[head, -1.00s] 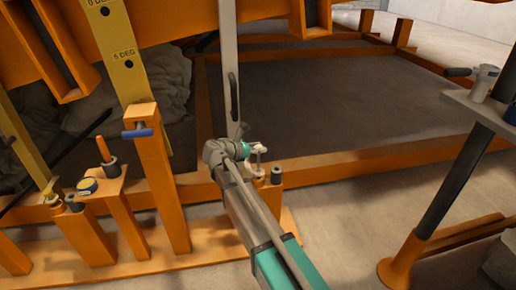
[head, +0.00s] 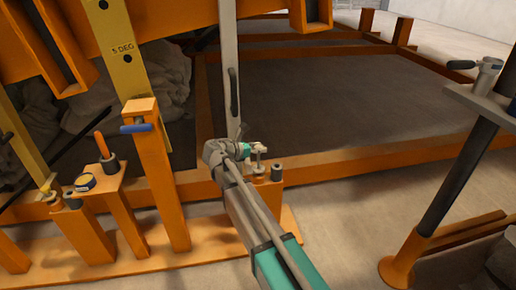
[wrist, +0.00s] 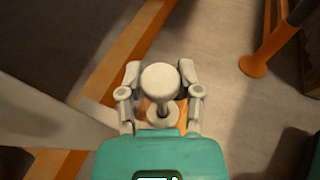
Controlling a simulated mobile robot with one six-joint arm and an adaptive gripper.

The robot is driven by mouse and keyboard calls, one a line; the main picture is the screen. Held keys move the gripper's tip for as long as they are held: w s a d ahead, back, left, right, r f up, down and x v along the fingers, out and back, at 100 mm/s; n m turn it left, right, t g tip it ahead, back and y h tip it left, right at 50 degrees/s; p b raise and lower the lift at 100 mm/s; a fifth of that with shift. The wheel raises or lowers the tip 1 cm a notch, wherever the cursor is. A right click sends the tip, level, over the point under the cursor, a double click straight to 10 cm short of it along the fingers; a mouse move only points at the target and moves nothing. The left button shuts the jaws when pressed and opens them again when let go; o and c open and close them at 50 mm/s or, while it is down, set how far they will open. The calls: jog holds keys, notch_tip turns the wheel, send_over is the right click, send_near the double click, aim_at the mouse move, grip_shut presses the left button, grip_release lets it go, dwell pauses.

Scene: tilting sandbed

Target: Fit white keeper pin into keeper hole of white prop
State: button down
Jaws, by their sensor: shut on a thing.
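The white keeper pin (wrist: 160,82) has a round white head and a dark shank, with a white disc lower down. My gripper (wrist: 161,88) is shut on it, with one finger on each side. In the head view my gripper (head: 257,155) is over the low orange stand (head: 265,197), and the pin (head: 258,149) looks upright there. I cannot tell whether its lower end is clear of the stand. The white prop (head: 230,55) is a tall pale bar with a dark slot, just behind my wrist. A pale surface, likely the prop, fills the left of the wrist view (wrist: 40,115). The keeper hole is not discernible.
A grey socket (head: 278,172) stands right of the pin. A dark post on an orange foot (head: 402,262) is at right. Bare floor lies between.

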aim_at(258, 168)
jog(key=shift+f+b, duration=3.15)
jog(key=shift+f, duration=0.05)
dwell(0.4)
jog(key=shift+c, duration=1)
grip_release()
jog(key=shift+r, duration=0.25)
notch_tip(258, 168, up, 14)
jog(key=p, duration=1.4)
jog(key=shift+f, duration=0.2)
jog(key=shift+s+a+r+p, duration=0.2)
jog(key=shift+a+r+p, duration=0.05)
jog(key=shift+r+p, duration=0.3)
